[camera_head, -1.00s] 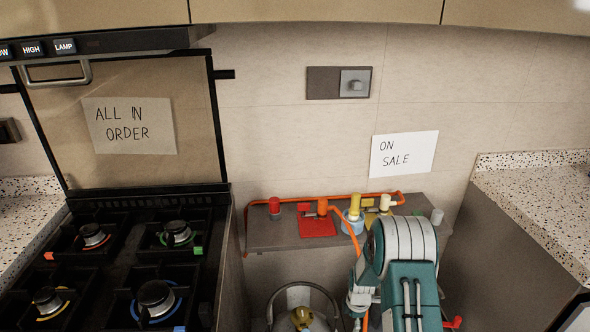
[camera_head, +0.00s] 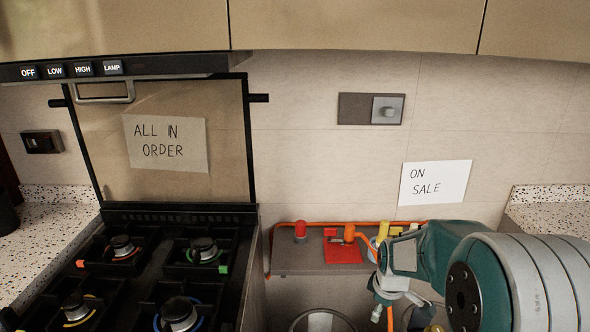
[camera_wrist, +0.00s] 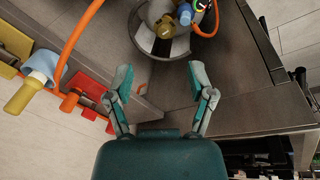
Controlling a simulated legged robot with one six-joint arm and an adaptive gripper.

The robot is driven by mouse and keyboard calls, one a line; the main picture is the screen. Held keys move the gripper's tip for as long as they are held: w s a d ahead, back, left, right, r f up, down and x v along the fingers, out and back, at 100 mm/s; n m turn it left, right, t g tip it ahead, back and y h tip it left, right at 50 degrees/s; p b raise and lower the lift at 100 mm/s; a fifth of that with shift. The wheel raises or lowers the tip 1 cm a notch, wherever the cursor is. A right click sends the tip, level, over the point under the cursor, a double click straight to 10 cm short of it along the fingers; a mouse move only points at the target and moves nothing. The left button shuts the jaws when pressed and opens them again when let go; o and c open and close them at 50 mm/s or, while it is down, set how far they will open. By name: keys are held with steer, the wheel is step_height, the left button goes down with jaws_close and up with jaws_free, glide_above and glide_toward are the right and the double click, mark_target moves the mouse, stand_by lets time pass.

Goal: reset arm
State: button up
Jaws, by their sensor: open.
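In the wrist view my gripper (camera_wrist: 160,88) is open, with its two teal-tipped fingers apart and nothing between them. Beyond the fingertips is a gas cylinder (camera_wrist: 147,42) with a brass valve (camera_wrist: 165,27). In the head view my teal and grey arm fills the lower right and covers the right part of a small shelf (camera_head: 300,266). The gripper end hangs low beside the shelf (camera_head: 386,300), partly cut off by my arm and the lower edge.
A black gas stove (camera_head: 140,255) stands at the left. Signs reading "ALL IN ORDER" (camera_head: 166,143) and "ON SALE" (camera_head: 435,183) hang behind. Speckled counters (camera_head: 550,212) lie at both sides.

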steer(key=s+a+r+m+t, duration=0.25)
steer(key=s+r+m, duration=0.25)
steer(key=s+r, duration=0.6)
steer(key=s+a+r+m, duration=0.1)
steer(key=s+r+m, duration=0.1)
steer(key=s, duration=0.4)
steer(key=s+a+r+m, duration=0.1)
steer(key=s+r+m, duration=0.2)
steer(key=s, duration=0.3)
steer(key=shift+s+a+r+m+t, duration=0.2)
steer(key=shift+s+r+m+t, duration=0.15)
steer(key=shift+r+t, duration=0.1)
